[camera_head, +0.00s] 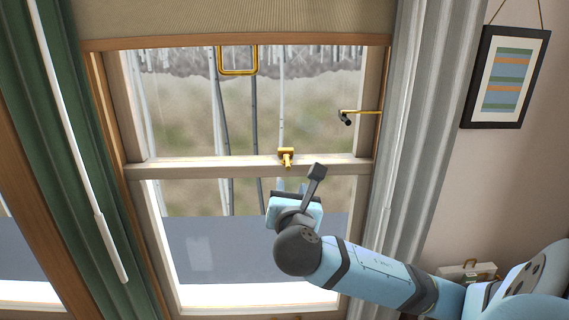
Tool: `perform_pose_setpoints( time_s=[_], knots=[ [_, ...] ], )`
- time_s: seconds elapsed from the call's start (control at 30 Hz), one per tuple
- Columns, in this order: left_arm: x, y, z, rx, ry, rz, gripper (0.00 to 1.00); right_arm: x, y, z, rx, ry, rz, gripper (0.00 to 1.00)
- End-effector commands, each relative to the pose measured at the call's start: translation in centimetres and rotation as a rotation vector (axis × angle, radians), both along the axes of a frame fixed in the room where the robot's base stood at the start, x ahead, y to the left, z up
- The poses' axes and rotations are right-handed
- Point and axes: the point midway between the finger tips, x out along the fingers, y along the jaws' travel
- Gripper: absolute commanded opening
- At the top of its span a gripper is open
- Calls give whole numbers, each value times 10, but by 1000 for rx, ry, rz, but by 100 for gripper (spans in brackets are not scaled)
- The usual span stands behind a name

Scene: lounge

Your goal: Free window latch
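A brass window latch (286,157) sits on the middle rail of the window, with a short part hanging down over the rail's front. My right gripper (292,187) is just below the latch, pointing up toward it. A small gap shows between the gripper and the latch. The gripper's fingers are small and partly covered by its own wrist parts, so I cannot tell how far apart they are. Nothing is seen held in it. The window sash (200,168) looks closed at the middle rail. My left gripper is not in view.
A yellow pull handle (238,72) hangs below the blind (230,20). A brass arm with a dark knob (346,118) juts from the right frame. Green curtains (70,150) hang left, grey ones (425,130) right. A framed picture (505,77) is on the right wall.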

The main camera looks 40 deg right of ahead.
Motion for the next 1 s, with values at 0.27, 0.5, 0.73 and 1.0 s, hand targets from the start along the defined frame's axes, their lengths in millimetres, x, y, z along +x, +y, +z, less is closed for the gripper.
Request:
perform_pose_setpoints(
  time_s=[0.27,0.5,0.73,1.0],
  knots=[
    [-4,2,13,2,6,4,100,45,-40,3,1,1,-4,39],
    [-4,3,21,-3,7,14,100,77,-67,2,2,0,-2,39],
    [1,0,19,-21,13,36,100,90,-78,0,4,0,0,39],
    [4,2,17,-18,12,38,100,91,-79,0,3,-1,1,39]
  ],
)
